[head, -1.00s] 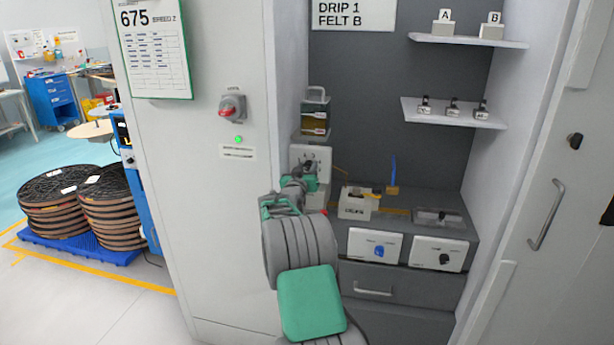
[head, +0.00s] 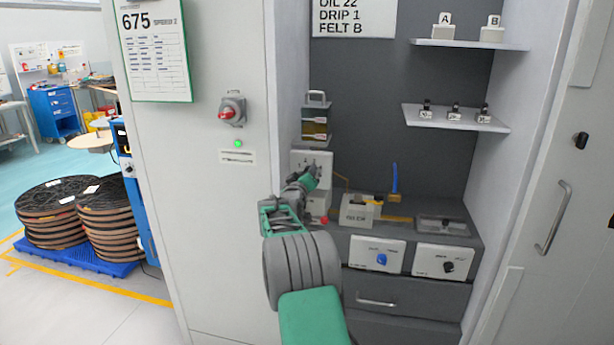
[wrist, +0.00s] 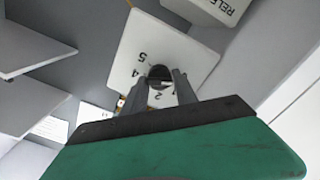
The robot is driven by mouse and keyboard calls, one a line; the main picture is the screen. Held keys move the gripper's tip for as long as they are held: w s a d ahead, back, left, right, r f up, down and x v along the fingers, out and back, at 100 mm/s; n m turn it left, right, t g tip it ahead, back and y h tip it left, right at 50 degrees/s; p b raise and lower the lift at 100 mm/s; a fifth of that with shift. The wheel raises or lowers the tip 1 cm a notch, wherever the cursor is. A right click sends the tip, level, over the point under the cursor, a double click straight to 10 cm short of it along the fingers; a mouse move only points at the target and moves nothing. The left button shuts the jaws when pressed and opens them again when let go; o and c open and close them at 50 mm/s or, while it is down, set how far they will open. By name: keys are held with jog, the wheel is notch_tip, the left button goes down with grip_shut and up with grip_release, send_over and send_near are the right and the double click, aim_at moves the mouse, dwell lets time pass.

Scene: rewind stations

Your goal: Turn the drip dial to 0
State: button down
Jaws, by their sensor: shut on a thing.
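The drip dial is a dark knob (wrist: 160,72) on a white plate (wrist: 190,55) marked with numerals; 5, 4, 2 and 1 can be read in the wrist view. In the head view its white plate (head: 299,158) is at the left of the recess, partly covered by my gripper (head: 312,172). In the wrist view my gripper (wrist: 161,80) has one finger on each side of the knob and is shut on it. The fingers hide part of the plate, and I cannot tell which numeral the knob points to.
An oil container (head: 315,128) stands above the dial. A small box (head: 357,212), a red button (head: 323,220) and a blue upright piece (head: 394,180) are nearby. Panels with a blue knob (head: 381,259) and a black knob (head: 448,267) are lower right. A cabinet wall (head: 205,200) is left.

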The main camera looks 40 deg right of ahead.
jog(key=c, duration=1)
grip_release()
jog(key=b+v, duration=0.1)
jog(key=v, duration=0.6)
jog(key=shift+s+a+b, duration=0.25)
jog(key=shift+a+b, duration=0.1)
